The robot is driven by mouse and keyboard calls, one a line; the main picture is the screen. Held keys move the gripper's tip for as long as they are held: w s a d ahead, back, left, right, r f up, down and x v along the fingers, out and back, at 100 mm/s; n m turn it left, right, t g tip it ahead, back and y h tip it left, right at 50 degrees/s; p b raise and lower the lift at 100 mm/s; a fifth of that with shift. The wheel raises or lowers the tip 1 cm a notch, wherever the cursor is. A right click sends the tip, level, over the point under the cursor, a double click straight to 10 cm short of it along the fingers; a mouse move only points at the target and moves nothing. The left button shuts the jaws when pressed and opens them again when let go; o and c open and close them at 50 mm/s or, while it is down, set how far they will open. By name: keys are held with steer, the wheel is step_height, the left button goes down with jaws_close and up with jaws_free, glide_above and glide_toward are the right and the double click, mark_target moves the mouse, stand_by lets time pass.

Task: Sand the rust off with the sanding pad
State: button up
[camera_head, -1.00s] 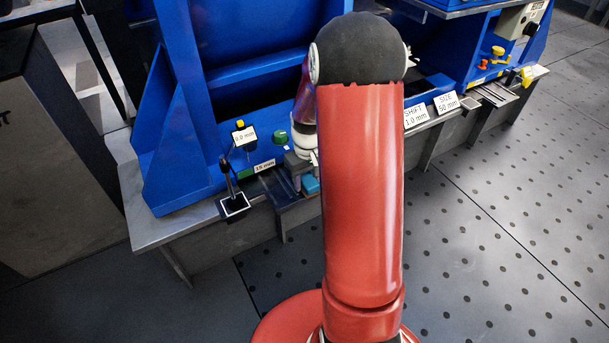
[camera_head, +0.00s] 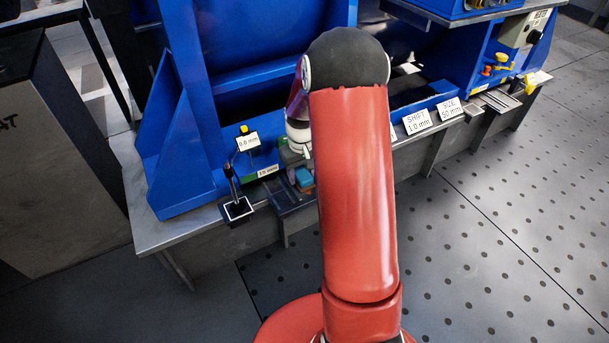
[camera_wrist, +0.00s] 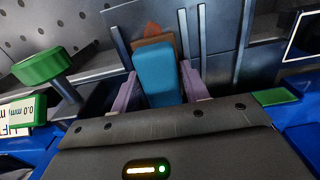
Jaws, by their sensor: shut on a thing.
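The sanding pad (camera_wrist: 157,76) is a blue block with a brown edge at its far end. My gripper (camera_wrist: 160,85) is shut on it, one pale purple finger on each side. A small orange patch (camera_wrist: 152,29), which looks like rust, shows on the grey metal just past the pad's far end. The pad hides part of the metal there, and I cannot tell whether it touches the patch. In the head view the blue pad (camera_head: 304,178) shows low at the bench front, left of my red arm, which hides most of my gripper.
A green knob (camera_wrist: 42,66) stands left of my gripper in the wrist view. A gauge (camera_head: 248,141) reading 0.0 mm and a black-based lever (camera_head: 236,207) stand left of the pad. The blue machine frame (camera_head: 180,150) rises behind. Open floor (camera_head: 490,220) lies right.

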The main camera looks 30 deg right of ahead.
stand_by(0.3)
steer(key=shift+r+p, duration=2.5)
steer(key=shift+r, duration=1)
